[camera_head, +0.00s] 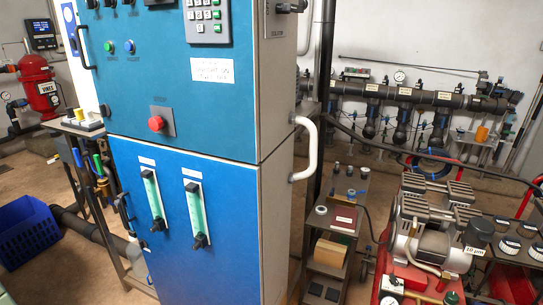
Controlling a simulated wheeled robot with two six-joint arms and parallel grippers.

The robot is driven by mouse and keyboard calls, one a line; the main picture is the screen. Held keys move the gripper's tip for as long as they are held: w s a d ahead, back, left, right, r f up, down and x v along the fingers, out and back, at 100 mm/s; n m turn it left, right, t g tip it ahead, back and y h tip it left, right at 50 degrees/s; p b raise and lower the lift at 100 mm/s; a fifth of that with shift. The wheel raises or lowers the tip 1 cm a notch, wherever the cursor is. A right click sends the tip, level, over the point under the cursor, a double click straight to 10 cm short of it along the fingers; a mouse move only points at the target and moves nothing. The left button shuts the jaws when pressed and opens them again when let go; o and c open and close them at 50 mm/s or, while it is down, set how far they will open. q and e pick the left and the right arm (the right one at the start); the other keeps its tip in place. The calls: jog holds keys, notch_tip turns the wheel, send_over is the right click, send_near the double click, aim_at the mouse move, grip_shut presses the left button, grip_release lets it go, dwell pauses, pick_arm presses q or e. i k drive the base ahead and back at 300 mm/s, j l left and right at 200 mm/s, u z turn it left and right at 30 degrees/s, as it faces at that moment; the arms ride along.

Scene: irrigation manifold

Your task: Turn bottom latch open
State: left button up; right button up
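A tall blue cabinet (200,110) with a grey right side stands in the middle of the head view. Its lower door (170,240) looks shut. A dark handle (122,210) sits at the left edge of the lower door, and another black handle (83,47) sits at the left edge of the upper door. A small black fitting (290,7) shows at the top of the grey side. I cannot tell which fitting is the bottom latch; the cabinet's base is cut off by the frame. Neither of my grippers is in view.
A white grab handle (306,148) juts from the cabinet's right side. A red compressor (430,235) and a small trolley (335,225) stand to the right. A blue crate (27,232) and a narrow stand (85,125) are on the left. Pipes (410,95) run along the back wall.

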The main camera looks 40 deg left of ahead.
aim_at(143, 244)
jog(key=u, duration=1.85)
